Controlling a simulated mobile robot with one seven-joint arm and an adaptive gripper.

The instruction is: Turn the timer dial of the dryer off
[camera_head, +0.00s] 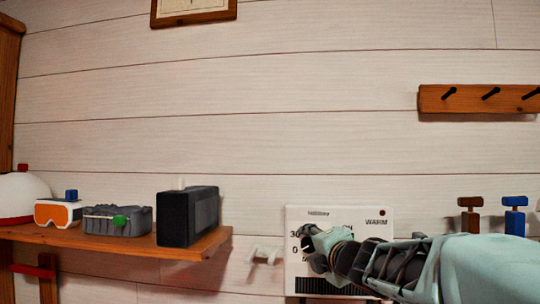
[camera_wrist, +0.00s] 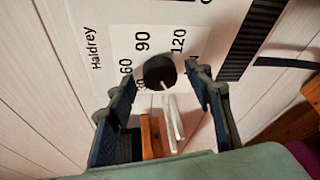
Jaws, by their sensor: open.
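The dryer (camera_head: 340,213) is a white panel on the plank wall with a WARM label, a small dark red spot and a dark grille. My gripper (camera_head: 318,243) is in front of its left part and hides the dial there. In the wrist view the timer dial (camera_wrist: 159,72) is a round black knob with a light pointer mark at its lower edge. Labels 30, 60, 90 and 120 surround it; the label at the pointer is not readable. My gripper (camera_wrist: 162,80) is open, one finger on each side of the dial; contact cannot be told.
A wooden shelf (camera_head: 205,246) at left holds a black box (camera_head: 187,216), a grey case (camera_head: 117,220) and orange goggles (camera_head: 58,213). A white hook (camera_head: 264,256) is left of the dryer. A peg rail (camera_head: 475,99) hangs at upper right.

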